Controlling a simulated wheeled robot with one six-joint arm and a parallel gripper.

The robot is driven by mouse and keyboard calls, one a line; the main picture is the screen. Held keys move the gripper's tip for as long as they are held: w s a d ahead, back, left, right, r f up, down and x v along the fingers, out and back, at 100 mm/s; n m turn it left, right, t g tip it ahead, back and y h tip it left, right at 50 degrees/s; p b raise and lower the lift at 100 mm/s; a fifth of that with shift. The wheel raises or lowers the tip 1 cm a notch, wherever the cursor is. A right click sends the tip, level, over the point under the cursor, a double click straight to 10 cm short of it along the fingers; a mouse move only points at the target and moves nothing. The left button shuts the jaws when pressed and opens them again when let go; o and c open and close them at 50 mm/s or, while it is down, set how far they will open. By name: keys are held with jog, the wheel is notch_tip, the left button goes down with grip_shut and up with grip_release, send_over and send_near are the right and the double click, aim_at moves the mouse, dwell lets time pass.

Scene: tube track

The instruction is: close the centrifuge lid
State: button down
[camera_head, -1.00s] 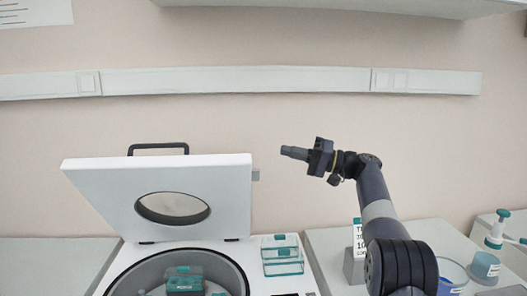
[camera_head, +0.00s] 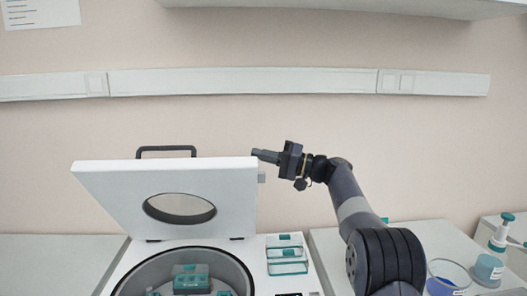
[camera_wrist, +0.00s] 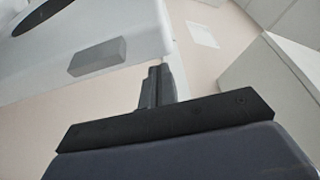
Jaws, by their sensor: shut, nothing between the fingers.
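The centrifuge (camera_head: 119,279) stands at the lower left of the head view. Its white lid (camera_head: 110,188) is raised and tilted open, with a round window and a dark handle (camera_head: 166,150) on its top edge. My gripper (camera_head: 256,153) is shut and empty at the lid's upper right corner. I cannot tell whether it touches the lid. In the wrist view the shut fingers (camera_wrist: 157,73) point toward the lid (camera_wrist: 130,25), with a grey block (camera_wrist: 97,57) on it. Inside the open bowl sits a teal-topped rotor bucket (camera_head: 191,279).
Clear boxes with teal lids (camera_head: 287,254) stand on the right of the centrifuge top. A wall shelf (camera_head: 420,8) hangs above.

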jog(key=shift+s+d+f, duration=0.1)
jog(key=shift+s+f, duration=0.15)
jog(key=shift+s, duration=0.2)
jog(key=shift+f, duration=0.1)
